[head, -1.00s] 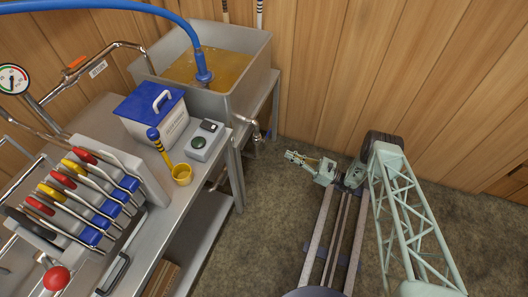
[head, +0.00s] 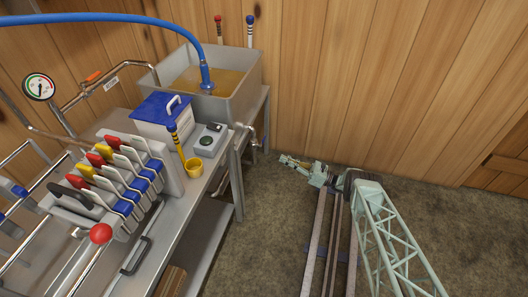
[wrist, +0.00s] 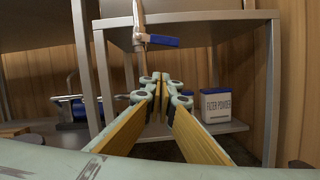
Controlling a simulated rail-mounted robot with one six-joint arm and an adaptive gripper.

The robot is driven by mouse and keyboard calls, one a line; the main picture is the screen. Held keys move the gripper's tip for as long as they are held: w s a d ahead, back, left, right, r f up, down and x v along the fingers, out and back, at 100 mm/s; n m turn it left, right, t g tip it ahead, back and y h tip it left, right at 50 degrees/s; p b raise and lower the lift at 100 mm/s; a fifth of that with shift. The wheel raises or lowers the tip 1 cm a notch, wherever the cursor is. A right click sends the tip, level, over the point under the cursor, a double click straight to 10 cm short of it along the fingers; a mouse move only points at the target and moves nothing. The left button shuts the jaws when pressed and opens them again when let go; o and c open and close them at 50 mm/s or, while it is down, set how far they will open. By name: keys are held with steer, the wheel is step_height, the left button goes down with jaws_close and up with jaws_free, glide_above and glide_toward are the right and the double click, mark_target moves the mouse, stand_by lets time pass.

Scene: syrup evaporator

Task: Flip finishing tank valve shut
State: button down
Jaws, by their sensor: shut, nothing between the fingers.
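The finishing tank (head: 240,97) is a steel basin of amber liquid on the stand at the back. Its outlet valve (head: 252,136) hangs from the front right side. In the wrist view, the valve's blue handle (wrist: 163,41) points right, crosswise to the upright spout (wrist: 137,20). My gripper (wrist: 155,78) is shut and empty, its tips below the handle in the picture and apart from it. In the head view my gripper (head: 284,160) is low, to the right of the valve. Whether the tips are level with the handle is unclear.
A white "filter powder" tub (wrist: 222,105) stands on the lower shelf (wrist: 190,128). The stand's legs (wrist: 104,75) are close on the left. The floor right of the stand is clear except my rail.

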mark_target(263, 141)
steer(key=shift+w+a, duration=0.1)
stand_by(0.4)
steer(key=w+a+r, duration=0.3)
steer(key=a+r, duration=0.3)
steer(key=a, duration=0.3)
steer(key=shift+r, duration=0.15)
stand_by(0.7)
steer(key=shift+w, duration=0.1)
steer(key=shift+r+p, duration=0.15)
steer(key=shift+p, duration=0.25)
